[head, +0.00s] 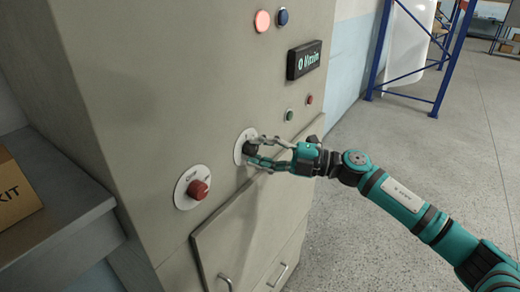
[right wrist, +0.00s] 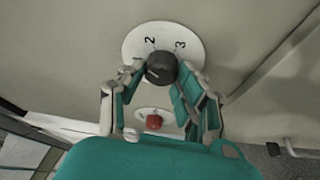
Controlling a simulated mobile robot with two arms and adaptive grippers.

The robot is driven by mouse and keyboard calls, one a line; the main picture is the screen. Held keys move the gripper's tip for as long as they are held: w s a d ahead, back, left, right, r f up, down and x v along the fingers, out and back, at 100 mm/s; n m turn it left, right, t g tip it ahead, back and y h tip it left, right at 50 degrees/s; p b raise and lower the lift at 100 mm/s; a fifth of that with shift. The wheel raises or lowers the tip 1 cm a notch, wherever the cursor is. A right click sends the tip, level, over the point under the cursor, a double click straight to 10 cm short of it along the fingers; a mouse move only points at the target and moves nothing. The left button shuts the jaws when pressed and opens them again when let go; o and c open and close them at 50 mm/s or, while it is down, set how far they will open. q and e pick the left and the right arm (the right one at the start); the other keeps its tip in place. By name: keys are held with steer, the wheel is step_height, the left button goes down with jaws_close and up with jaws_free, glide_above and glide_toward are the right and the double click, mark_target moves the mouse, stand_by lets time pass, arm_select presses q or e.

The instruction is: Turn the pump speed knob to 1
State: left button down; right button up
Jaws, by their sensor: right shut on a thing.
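A round black knob (right wrist: 160,67) sits on a white dial plate (right wrist: 138,44) on the front of a tall beige cabinet. My left gripper is not in view.
A red knob (head: 199,189) on its own white plate is left of and below the held knob. Small buttons and a dark display (head: 304,60) are above. A box (head: 15,190) stands on a ledge at left.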

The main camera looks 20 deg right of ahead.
steer(key=n, duration=0.2)
steer(key=n+h+p, duration=0.1)
steer(key=n, duration=0.1)
steer(key=shift+r+g+p, duration=0.2)
steer(key=shift+g+p, duration=0.1)
steer(key=shift+g, duration=0.1)
steer(key=shift+f+n+h+p, duration=0.1)
steer(key=shift+n+h+p, duration=0.6)
steer(key=shift+n, duration=0.4)
steer(key=o, duration=1.1)
steer(key=shift+o, duration=0.2)
steer(key=v, duration=1.2)
